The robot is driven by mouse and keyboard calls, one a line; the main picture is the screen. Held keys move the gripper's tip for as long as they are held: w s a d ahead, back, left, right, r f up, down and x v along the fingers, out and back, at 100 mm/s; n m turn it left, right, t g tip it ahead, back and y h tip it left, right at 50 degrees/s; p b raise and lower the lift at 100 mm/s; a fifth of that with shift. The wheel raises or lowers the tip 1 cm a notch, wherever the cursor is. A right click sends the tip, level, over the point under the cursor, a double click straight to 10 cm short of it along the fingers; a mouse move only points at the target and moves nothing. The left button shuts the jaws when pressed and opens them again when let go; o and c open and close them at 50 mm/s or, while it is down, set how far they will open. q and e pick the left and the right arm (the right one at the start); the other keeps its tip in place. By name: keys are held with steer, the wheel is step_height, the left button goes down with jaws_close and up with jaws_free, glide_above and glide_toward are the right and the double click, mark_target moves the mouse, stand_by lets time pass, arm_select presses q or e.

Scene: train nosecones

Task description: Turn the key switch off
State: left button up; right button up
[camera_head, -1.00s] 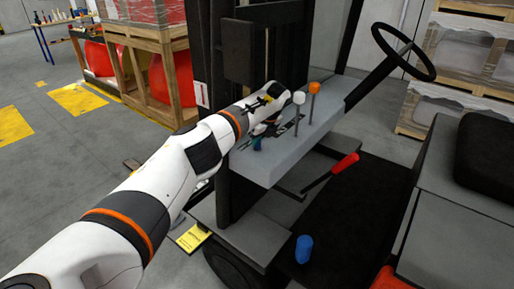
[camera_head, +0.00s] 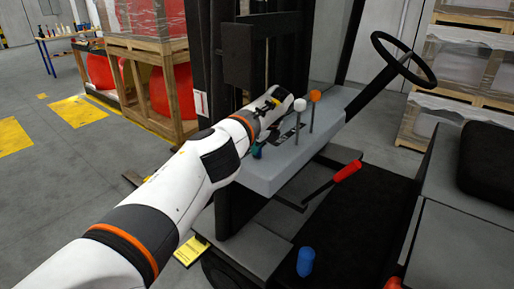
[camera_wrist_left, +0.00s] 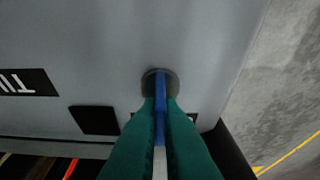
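The key switch (camera_wrist_left: 172,80) shows in the left wrist view as a dark round disc on a grey panel, with a blue key (camera_wrist_left: 160,88) standing out of it. The two teal fingers of my left gripper (camera_wrist_left: 160,115) lie along both sides of the blue key and appear closed on it. In the head view my left gripper (camera_head: 257,151) is at the left side of the grey console (camera_head: 265,178), where the arm and wrist hide most of the switch. My right gripper is not in view.
A white-knobbed lever (camera_head: 299,104) and an orange-knobbed lever (camera_head: 314,96) stand close to my left wrist. A steering wheel (camera_head: 404,61), a red-handled lever (camera_head: 346,171) and a blue cylinder (camera_head: 305,262) are to the right. The dark mast (camera_head: 238,55) rises behind.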

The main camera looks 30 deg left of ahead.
arm_select(q)
steer(key=o, duration=0.4)
steer(key=shift+o, duration=0.2)
steer(key=shift+d+r+b, duration=0.25)
steer(key=shift+r+b, duration=0.1)
steer(key=shift+r, duration=0.25)
steer(key=shift+d+r+b, duration=0.35)
steer(key=shift+r+b, duration=0.05)
steer(key=shift+r, duration=0.2)
steer(key=d+b, duration=0.3)
steer(key=d, duration=0.9)
steer(key=shift+s+r, duration=0.25)
steer(key=shift+s, duration=0.15)
